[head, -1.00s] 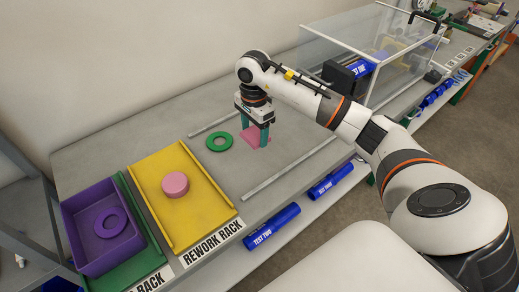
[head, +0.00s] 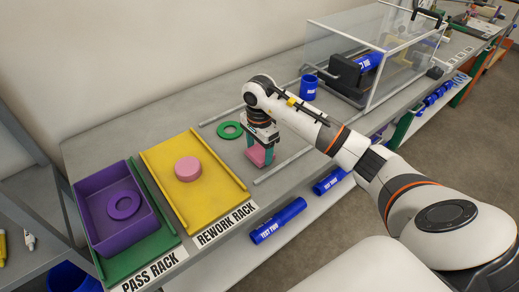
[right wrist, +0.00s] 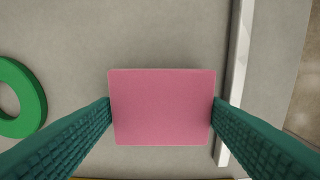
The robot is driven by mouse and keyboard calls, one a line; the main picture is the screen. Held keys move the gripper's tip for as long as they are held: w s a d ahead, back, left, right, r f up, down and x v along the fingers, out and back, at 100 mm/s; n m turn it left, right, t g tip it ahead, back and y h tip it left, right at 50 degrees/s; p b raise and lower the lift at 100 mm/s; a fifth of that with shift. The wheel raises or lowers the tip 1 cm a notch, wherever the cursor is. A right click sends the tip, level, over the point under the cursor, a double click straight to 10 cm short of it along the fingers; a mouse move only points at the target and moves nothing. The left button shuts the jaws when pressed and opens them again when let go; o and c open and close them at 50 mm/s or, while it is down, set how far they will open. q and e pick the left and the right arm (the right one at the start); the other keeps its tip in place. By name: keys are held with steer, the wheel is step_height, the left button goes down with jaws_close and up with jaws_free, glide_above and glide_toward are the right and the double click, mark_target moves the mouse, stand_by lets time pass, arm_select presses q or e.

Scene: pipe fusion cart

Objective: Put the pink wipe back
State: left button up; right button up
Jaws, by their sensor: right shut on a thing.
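The pink wipe (head: 257,155) is a flat pink square. It is between the fingertips of my right gripper (head: 262,160), close to the front rail of the grey bench. In the right wrist view, the wipe (right wrist: 162,107) fills the gap, with both green fingers touching its side edges. My right gripper is shut on it and points down. I cannot tell whether the wipe rests on the bench or is just above it. My left gripper is not in view.
A green ring (head: 229,130) lies left of the gripper. The yellow rework rack (head: 209,207) holds a pink round piece (head: 188,169). A purple bin (head: 87,217) holds a purple ring (head: 123,205). Metal rails (head: 287,164) border the work area. A blue cylinder (head: 309,90) stands behind.

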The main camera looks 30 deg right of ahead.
steer(key=shift+d+f, duration=0.1)
steer(key=shift+f, duration=0.55)
steer(key=shift+f, duration=0.15)
steer(key=o, duration=0.9)
steer(key=shift+o, duration=0.2)
